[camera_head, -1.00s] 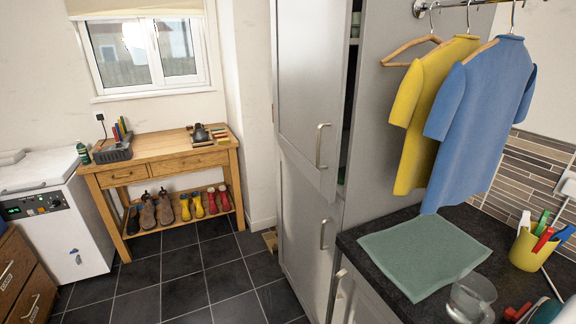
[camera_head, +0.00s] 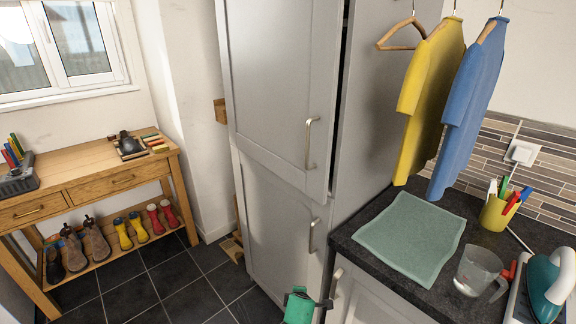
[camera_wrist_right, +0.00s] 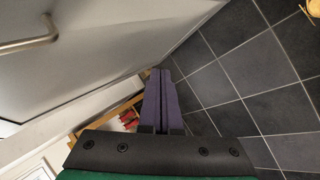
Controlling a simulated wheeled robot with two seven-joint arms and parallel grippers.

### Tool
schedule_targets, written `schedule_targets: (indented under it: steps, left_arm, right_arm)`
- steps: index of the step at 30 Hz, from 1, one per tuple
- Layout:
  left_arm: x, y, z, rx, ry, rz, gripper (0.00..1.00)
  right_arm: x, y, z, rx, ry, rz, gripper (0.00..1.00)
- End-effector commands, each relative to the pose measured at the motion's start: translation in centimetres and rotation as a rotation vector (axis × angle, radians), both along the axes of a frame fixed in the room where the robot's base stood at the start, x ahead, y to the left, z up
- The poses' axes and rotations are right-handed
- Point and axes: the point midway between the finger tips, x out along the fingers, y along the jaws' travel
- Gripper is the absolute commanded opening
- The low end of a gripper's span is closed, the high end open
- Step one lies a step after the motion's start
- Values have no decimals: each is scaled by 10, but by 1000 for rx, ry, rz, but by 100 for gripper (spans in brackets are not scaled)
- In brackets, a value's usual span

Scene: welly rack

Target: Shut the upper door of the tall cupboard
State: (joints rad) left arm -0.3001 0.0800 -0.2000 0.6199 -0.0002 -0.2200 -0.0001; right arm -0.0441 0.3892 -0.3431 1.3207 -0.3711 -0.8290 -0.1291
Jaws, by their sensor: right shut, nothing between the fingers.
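The tall grey cupboard (camera_head: 348,150) stands in the middle of the head view. Its upper door (camera_head: 275,80) has a vertical metal handle (camera_head: 311,143) and is slightly ajar, with a narrow dark gap along its right edge. The lower door (camera_head: 275,225) below looks shut. My right gripper (camera_wrist_right: 160,75) is shut and empty, its purple fingers together beside a grey door surface in the wrist view. A metal handle (camera_wrist_right: 28,45) shows there at upper left; I cannot tell which door it belongs to. The green part of my right arm shows low in the head view. My left gripper is out of view.
A dark worktop (camera_head: 350,242) at right holds a green cloth (camera_head: 410,237), a clear jug (camera_head: 477,270), an iron (camera_head: 548,285) and a yellow pen pot (camera_head: 496,213). Yellow and blue shirts hang above. A wooden bench (camera_head: 95,170) with boots stands left. Tiled floor (camera_head: 165,275) is clear between.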

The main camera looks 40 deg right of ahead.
Motion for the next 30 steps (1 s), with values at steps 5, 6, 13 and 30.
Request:
schedule_targets:
  steps: [5, 6, 13, 30]
  left_arm:
    - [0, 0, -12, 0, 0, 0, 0]
    - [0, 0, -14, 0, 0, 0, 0]
    - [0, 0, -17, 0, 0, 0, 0]
    - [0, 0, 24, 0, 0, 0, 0]
  right_arm:
    - [77, -2, 226, -396, -301, 57, 0]
    - [76, 2, 274, -471, -369, 44, 0]
    - [39, 18, 405, -658, -575, -42, 0]
    - [112, -56, 411, -658, -574, -46, 0]
